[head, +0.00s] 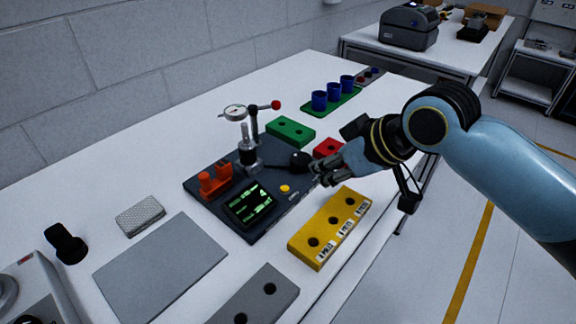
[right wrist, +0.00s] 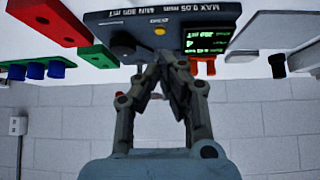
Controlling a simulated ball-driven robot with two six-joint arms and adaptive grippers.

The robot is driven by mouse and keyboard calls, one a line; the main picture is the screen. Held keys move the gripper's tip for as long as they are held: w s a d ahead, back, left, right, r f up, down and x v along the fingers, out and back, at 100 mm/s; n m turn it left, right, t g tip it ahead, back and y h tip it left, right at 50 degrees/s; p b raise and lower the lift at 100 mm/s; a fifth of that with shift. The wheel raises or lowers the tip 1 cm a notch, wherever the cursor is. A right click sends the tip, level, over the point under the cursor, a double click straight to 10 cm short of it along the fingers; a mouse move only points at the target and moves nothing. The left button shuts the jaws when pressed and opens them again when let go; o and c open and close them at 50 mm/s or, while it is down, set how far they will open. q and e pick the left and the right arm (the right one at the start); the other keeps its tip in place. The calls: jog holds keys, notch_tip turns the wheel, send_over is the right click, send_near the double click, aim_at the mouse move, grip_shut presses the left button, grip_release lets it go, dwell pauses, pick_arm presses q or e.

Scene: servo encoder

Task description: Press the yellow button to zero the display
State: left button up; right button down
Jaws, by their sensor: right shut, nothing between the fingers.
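The yellow button (head: 285,189) is a small round knob on the dark grey base plate (head: 222,207), to the right of the display (head: 249,205) with green digits. The button also shows in the right wrist view (right wrist: 160,31), beyond my fingertips, with the display (right wrist: 207,37) to its right. My right gripper (head: 319,176) is shut and empty. In the head view it is a little to the right of the button, and its fingertips look apart from it. The fingers also show in the right wrist view (right wrist: 164,66). My left gripper is not in view.
A dial gauge (head: 235,112) on its stand, a black knob (head: 300,159) and orange blocks (head: 215,179) are on or over the base plate. A yellow block (head: 329,228) with holes lies in front, a green block (head: 290,131) and a red block (head: 327,148) behind.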

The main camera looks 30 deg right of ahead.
jog(key=w+r+t, duration=0.1)
jog(key=w+r, duration=0.1)
jog(key=r, duration=0.1)
jog(key=shift+w+y, duration=0.3)
send_over(287, 188)
notch_tip(287, 188, down, 7)
jog(key=shift+f+p, duration=0.1)
jog(key=shift+p, duration=0.2)
notch_tip(287, 188, down, 3)
jog(key=shift+r, duration=0.2)
jog(key=shift+f, duration=0.7)
